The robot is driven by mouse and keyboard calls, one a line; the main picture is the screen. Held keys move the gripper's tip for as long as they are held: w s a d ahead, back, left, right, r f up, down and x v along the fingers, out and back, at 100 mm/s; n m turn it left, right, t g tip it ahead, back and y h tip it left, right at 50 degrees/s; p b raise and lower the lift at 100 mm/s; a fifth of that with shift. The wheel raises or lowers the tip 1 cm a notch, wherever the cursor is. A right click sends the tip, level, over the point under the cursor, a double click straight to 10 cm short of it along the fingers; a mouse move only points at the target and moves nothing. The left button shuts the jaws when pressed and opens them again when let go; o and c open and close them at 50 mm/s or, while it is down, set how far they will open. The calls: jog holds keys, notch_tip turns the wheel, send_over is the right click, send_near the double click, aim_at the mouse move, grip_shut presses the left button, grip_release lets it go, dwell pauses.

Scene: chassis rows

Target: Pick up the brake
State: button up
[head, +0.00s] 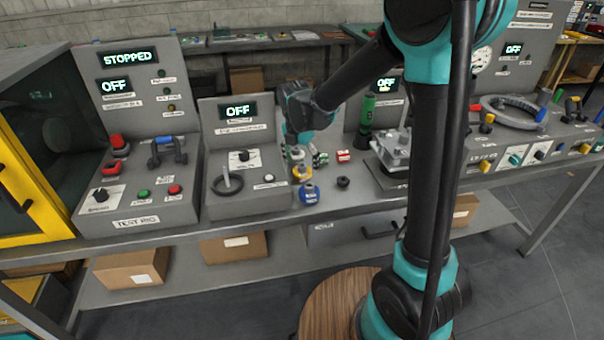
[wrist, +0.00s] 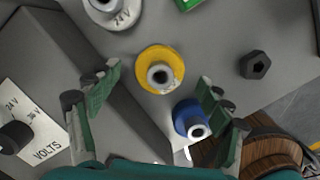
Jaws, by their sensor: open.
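I cannot read a label that says which part is the brake. My gripper (wrist: 158,88) is open and empty, pointing down over several small parts on the bench. A yellow ring-shaped part (wrist: 160,70) with a grey hub lies between and beyond the fingertips in the wrist view. A blue part (wrist: 191,118) with a pale hub sits by the right finger, partly hidden by it. In the head view, the blue part (head: 309,193) stands in front of the yellow part (head: 302,174), and my gripper (head: 297,160) is just behind and above them.
A white 24 V part (wrist: 113,10), a green part (wrist: 187,4) and a black hex piece (wrist: 256,65) lie nearby. A red part (head: 343,156) is right of the gripper. The VOLTS console (head: 243,165) stands close on the left, a grey clamp fixture (head: 394,150) on the right.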

jog(key=shift+w+d+f, duration=0.1)
jog(key=shift+w+f, duration=0.05)
jog(key=shift+f, duration=0.9)
jog(key=c, duration=1.7)
jog(key=shift+r, duration=0.1)
